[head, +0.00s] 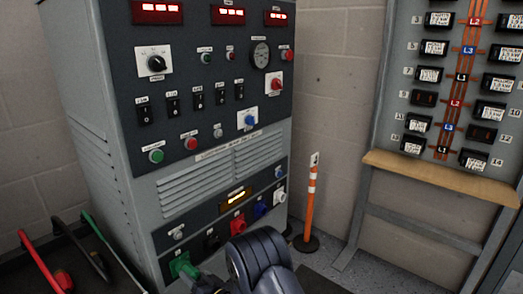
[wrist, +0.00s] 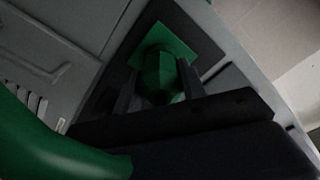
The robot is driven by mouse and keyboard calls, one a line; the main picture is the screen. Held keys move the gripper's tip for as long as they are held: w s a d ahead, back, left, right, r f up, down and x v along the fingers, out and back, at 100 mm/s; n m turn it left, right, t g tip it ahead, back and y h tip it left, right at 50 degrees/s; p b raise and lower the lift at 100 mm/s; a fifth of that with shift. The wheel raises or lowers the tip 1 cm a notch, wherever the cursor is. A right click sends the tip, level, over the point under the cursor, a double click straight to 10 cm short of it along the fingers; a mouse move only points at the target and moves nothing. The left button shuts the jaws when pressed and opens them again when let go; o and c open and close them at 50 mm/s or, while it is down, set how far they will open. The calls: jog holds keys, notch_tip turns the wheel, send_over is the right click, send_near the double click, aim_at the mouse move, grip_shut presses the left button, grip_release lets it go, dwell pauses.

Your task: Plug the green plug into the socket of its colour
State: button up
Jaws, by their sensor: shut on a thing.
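The green socket (head: 184,265) is at the lower left of the cabinet's bottom row, partly covered by my arm in the head view. In the wrist view its square green plate (wrist: 180,38) lies just beyond the green plug. The green plug (wrist: 158,76) is between the two fingers of my gripper (wrist: 158,92), which is shut on it. The plug is lined up in front of the plate; I cannot tell whether it is seated or how deep. A thick green cable (wrist: 45,140) curves at lower left. My gripper's fingers are hidden in the head view.
Black (head: 212,241), red (head: 237,223), blue (head: 260,209) and white (head: 279,196) sockets run up to the right on the grey cabinet (head: 125,185). Red (head: 42,264) and black (head: 82,250) cables lie at left. An orange post (head: 310,205) stands right of the cabinet.

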jog(key=shift+w+a+r, duration=0.1)
jog(key=shift+a+r, duration=0.25)
jog(key=shift+r, duration=0.15)
jog(key=m+b, duration=0.1)
jog(key=m, duration=0.5)
jog(key=o, duration=1.3)
jog(key=shift+c, duration=0.2)
jog(key=shift+f+v, duration=0.15)
jog(key=shift+v, duration=1.15)
jog(key=shift+f+v, duration=0.2)
jog(key=shift+v, duration=1.15)
jog(key=shift+w, duration=0.1)
jog(key=shift+d, duration=0.15)
